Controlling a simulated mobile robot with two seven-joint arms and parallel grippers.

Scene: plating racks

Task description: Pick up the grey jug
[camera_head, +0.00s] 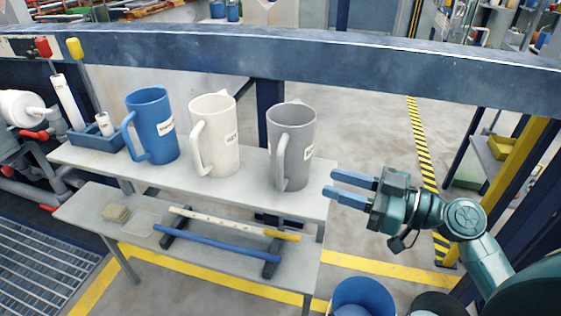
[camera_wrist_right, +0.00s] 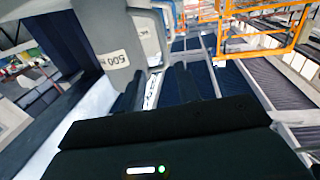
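The grey jug (camera_head: 295,135) stands upright at the right end of the shelf's upper board, with its handle on its left side and a label on its right. A grey jug surface with a "500" label (camera_wrist_right: 112,58) shows close by at upper left in the right wrist view. My right gripper (camera_head: 328,183) is right of the grey jug, near its lower part, with fingers apart and pointing left. It looks empty and not touching the jug. Its fingers also show in the wrist view (camera_wrist_right: 168,88). My left gripper is in neither view.
A white jug (camera_head: 222,150) and a blue jug (camera_head: 152,125) stand left of the grey one on the upper board (camera_head: 250,185). A blue beam (camera_head: 330,72) runs behind. A lower shelf (camera_head: 190,262) holds rods. A blue bucket (camera_head: 362,296) stands below my right gripper.

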